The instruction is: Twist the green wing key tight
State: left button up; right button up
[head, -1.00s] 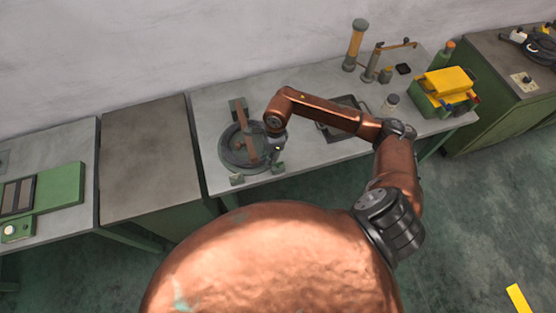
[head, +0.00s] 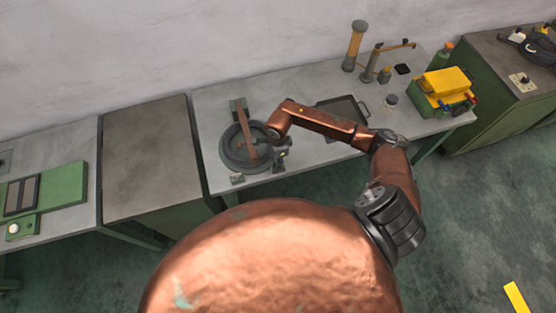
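A round dark grey fixture (head: 232,157) stands on the grey bench, with a brown bar (head: 244,122) across it. Two small grey-green wing-shaped pieces sit at its front edge, one at the left (head: 237,179) and one at the right (head: 279,168). I cannot tell which of them is the green wing key. My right gripper (head: 283,154) is at the fixture's right rim, just above the right wing-shaped piece. Its fingers are too small and dark to tell if they are open, shut or touching the piece. My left gripper is out of view.
A dark tray (head: 343,113) lies right of the fixture under my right forearm. A small jar (head: 391,101), an orange-and-grey cylinder (head: 355,45) and a yellow-green box (head: 445,90) stand farther right. A bare brown-topped cabinet (head: 146,150) adjoins the bench's left side.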

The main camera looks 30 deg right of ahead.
grip_shut()
